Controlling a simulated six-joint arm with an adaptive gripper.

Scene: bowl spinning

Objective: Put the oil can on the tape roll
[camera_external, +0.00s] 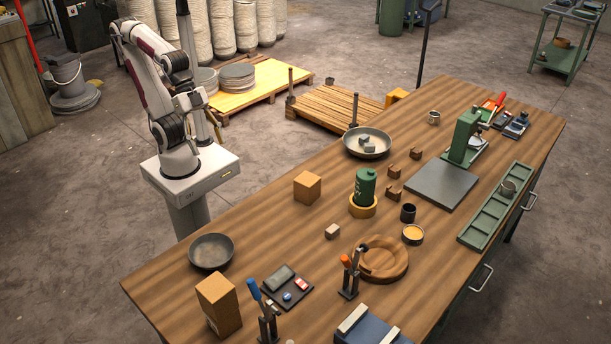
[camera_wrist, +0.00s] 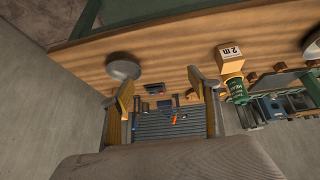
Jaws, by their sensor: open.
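The green oil can (camera_external: 366,183) stands upright on the orange-yellow tape roll (camera_external: 362,209) in the middle of the table. In the external view nothing touches the can from above, and its bottom edge meets the roll. In the wrist view the can (camera_wrist: 234,90) shows at right, outside my fingers. My gripper (camera_wrist: 158,88) is open and empty, its two fingers spread apart. It is well away from the can, with my arm folded back over its base at the left of the external view.
A cardboard box (camera_external: 307,186) and a small wooden block (camera_external: 332,231) lie left of the roll. A black cup (camera_external: 408,212) and a round tin (camera_external: 413,234) stand to its right. A grey pan (camera_external: 367,143) lies behind, a round wooden piece (camera_external: 382,262) in front.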

